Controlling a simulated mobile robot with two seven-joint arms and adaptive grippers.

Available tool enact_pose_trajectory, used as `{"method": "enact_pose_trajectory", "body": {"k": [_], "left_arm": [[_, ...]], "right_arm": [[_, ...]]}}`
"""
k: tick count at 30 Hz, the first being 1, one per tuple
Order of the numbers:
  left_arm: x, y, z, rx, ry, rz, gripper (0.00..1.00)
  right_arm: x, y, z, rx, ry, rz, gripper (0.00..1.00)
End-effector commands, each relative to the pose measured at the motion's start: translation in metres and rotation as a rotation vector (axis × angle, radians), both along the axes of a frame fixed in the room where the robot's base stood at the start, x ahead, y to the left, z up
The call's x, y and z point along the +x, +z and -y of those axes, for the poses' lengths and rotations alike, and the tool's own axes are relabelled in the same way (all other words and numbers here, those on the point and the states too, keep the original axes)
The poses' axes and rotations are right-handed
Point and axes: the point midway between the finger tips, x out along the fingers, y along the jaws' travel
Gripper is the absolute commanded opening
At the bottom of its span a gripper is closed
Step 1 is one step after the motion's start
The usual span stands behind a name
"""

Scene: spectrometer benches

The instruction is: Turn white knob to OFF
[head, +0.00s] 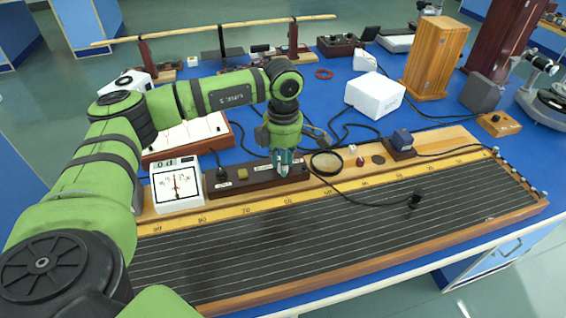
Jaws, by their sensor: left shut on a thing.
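My left arm comes in from the left, and my left gripper (283,170) points down at the right part of a long dark brown control block (228,187). Its teal fingertips are shut on a small part on top of the block. The part is hidden between the fingers; by its place it is the white knob, but its colour and pointer direction cannot be seen. A yellow button (243,174) and small white labels show on the block to the left of the fingers. My right gripper is not in view.
A white meter (177,186) stands left of the block. A long wire board (330,230) lies in front. A black ring (326,162), a dark blue device (402,143) and cables lie to the right. A white box (375,95) and wooden cabinet (435,58) stand behind.

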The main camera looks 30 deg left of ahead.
Motion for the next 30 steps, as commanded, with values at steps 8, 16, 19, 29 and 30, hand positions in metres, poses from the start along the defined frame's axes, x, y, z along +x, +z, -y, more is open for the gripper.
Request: {"method": "enact_pose_trajectory", "body": {"k": [8,16,19,29,30], "left_arm": [[-0.0002,-0.0007,0.0001,0.001,0.134,-0.001,0.00],[0.0002,0.0002,0.0002,0.000,0.183,0.000,0.00],[0.0001,0.0003,0.0002,0.000,0.186,0.000,0.00],[0.0002,0.0003,0.0002,-0.001,0.185,0.001,0.43],[0.0002,0.0003,0.0002,-0.001,0.185,0.001,0.50]], "right_arm": [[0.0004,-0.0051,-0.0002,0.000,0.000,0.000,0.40],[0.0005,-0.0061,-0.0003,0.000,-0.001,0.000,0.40],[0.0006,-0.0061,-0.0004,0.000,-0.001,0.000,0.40],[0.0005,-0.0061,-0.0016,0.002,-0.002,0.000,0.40],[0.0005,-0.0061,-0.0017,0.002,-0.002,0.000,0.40]]}}
